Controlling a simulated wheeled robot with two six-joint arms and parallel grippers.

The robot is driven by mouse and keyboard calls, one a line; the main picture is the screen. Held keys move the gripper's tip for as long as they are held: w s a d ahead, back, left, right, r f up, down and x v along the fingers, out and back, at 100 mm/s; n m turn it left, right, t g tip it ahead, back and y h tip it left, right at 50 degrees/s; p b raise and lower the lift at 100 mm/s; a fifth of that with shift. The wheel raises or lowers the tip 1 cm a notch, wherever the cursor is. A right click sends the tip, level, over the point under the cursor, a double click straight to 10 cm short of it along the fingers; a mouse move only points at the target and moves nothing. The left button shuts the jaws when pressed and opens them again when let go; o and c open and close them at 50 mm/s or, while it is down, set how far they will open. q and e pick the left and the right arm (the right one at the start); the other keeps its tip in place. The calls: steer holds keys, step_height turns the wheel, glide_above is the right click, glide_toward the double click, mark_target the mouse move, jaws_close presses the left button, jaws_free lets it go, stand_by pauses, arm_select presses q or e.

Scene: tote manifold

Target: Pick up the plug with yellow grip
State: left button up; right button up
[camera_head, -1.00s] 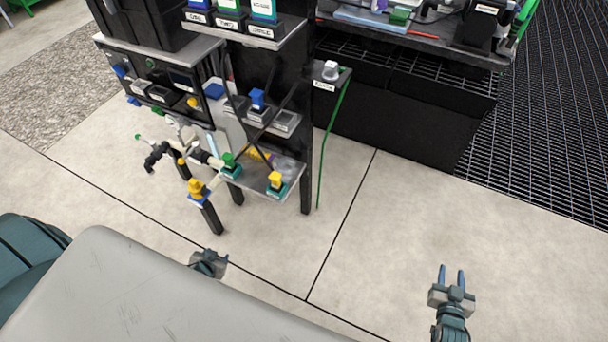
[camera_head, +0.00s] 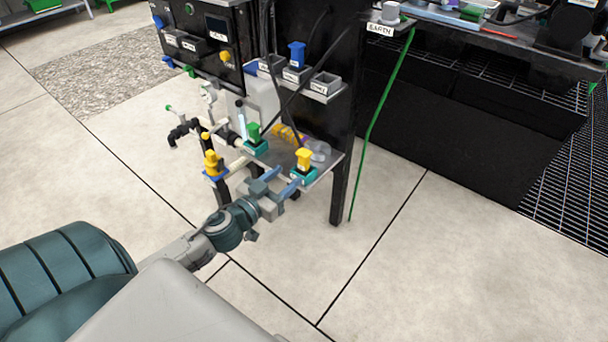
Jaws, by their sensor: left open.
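The plug with yellow grip (camera_head: 304,158) stands upright on a teal base at the front right corner of a low grey shelf. My left gripper (camera_head: 288,177) is open, its two blue fingers pointing up and right towards this plug. The fingertips are close to the teal base, just left of and below the yellow grip. Nothing shows between the fingers, and I cannot tell whether a fingertip touches the base. My right gripper is out of view.
A green-gripped plug (camera_head: 254,133) on a similar base stands left on the shelf. A yellow valve-like part (camera_head: 212,163) is further left, near pipes. A blue plug (camera_head: 296,54) sits above in a socket row. A black post (camera_head: 340,190) and green cable (camera_head: 375,115) are right.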

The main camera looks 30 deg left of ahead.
mark_target(302, 162)
arm_select(q)
steer(key=w+p, duration=0.2)
steer(key=shift+w+d+r+p, duration=0.15)
steer(key=shift+w+r+p, duration=0.15)
steer(key=shift+w+r, duration=0.1)
steer(key=shift+w+f, duration=0.2)
steer(key=shift+w, duration=0.1)
steer(key=shift+w+f+p, duration=0.1)
steer(key=shift+w+p, duration=0.25)
steer(key=shift+w, duration=0.65)
steer(key=shift+w, duration=0.1)
